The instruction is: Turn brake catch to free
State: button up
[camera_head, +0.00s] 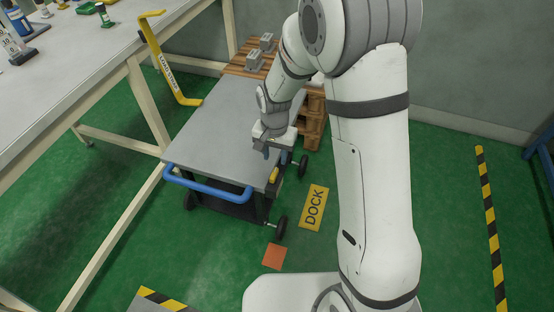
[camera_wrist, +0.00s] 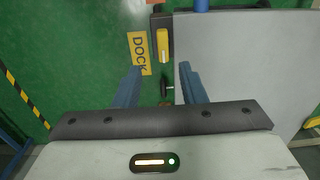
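The brake catch is a yellow lever (camera_wrist: 163,45) on a dark mount at the edge of the grey-topped cart (camera_wrist: 235,65). In the wrist view it lies lengthwise along that edge, just beyond my fingertips. In the head view the catch (camera_head: 274,175) shows small on the cart's right side, below my gripper (camera_head: 266,151). My gripper (camera_wrist: 157,67) has its two blue fingers spread apart, with nothing held between them. A small dark part with a light tip shows lower down between the fingers; I cannot tell what it is. The cart's blue handle (camera_head: 208,188) is at its near end.
A yellow DOCK plate (camera_head: 313,208) lies on the green floor right of the cart. An orange square (camera_head: 274,256) lies nearer. A wooden pallet stack (camera_head: 312,118) with grey blocks stands behind the cart. A long workbench (camera_head: 85,45) is at left. Floor at right is mostly clear.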

aim_at(274, 173)
jog(key=shift+a+f, duration=0.15)
jog(key=shift+f, duration=0.2)
notch_tip(274, 173, down, 8)
jog(key=shift+r+b, duration=0.25)
jog(key=shift+b, duration=0.85)
jog(key=shift+c, duration=0.5)
